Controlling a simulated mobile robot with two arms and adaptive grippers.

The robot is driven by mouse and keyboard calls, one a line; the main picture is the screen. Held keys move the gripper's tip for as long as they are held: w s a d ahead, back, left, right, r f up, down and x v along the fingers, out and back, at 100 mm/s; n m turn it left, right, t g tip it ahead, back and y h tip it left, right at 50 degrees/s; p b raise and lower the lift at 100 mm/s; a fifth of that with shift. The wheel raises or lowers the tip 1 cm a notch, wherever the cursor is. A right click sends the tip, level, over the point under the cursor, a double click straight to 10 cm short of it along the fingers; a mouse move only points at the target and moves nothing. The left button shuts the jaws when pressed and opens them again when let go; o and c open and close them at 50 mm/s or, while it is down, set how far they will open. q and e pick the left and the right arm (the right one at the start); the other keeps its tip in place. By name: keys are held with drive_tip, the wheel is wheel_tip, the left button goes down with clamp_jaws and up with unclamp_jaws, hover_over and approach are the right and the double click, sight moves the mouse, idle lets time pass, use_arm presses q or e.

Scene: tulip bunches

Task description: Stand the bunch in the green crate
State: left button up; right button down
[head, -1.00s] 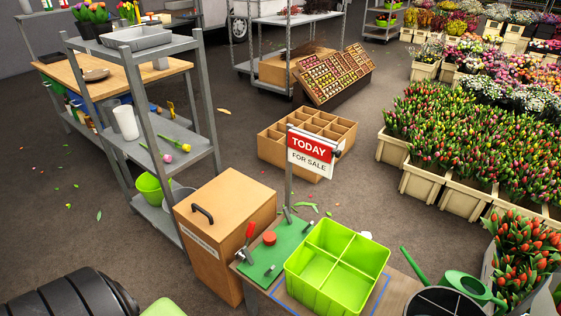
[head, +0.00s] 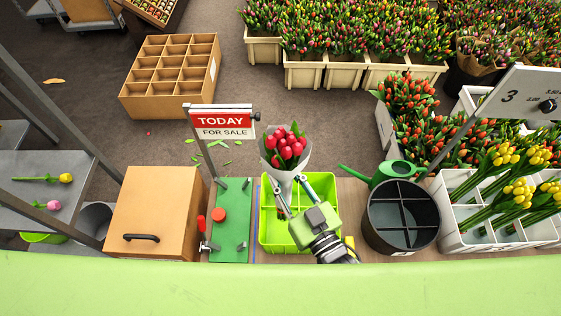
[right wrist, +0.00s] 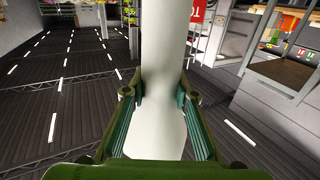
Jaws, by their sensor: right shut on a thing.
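The bunch of pink-red tulips (head: 284,147) is wrapped in pale paper and held upright, blooms up. My right gripper (head: 283,192) is shut on the lower part of its wrap. In the right wrist view the white wrap (right wrist: 164,70) runs between the two jaws (right wrist: 164,112). The green crate (head: 267,232) is divided into compartments and stands on the bench. The bunch appears over the crate's far left part. I cannot tell how high its lower end is, as the gripper hides it. My left gripper is not in view.
Left of the crate are a green board (head: 232,238) with pegs and a red-handled clamp, and a wooden box (head: 158,208). Right of it are a dark divided bucket (head: 402,215) and a green watering can (head: 385,176). A TODAY sign (head: 222,121) stands close behind.

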drive_tip(key=shift+s+a, duration=0.1)
drive_tip(key=shift+s, duration=0.15)
drive_tip(key=shift+a, duration=0.1)
drive_tip(key=shift+f, duration=0.1)
drive_tip(key=shift+w+a, duration=0.1)
drive_tip(key=shift+f, duration=0.1)
drive_tip(key=b, duration=0.3)
hover_over(284, 215)
drive_tip(key=w, duration=0.2)
drive_tip(key=f, duration=0.2)
drive_tip(key=a+f, duration=0.1)
drive_tip(key=f, duration=0.1)
drive_tip(key=shift+s+f, duration=0.2)
use_arm(q)
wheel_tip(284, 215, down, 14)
drive_tip(key=b, duration=1.2)
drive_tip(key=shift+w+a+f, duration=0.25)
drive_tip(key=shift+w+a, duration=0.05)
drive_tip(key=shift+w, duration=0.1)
use_arm(e)
wheel_tip(284, 215, down, 16)
drive_tip(key=shift+f, duration=0.2)
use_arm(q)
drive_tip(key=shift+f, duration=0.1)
use_arm(e)
drive_tip(key=shift+f, duration=0.15)
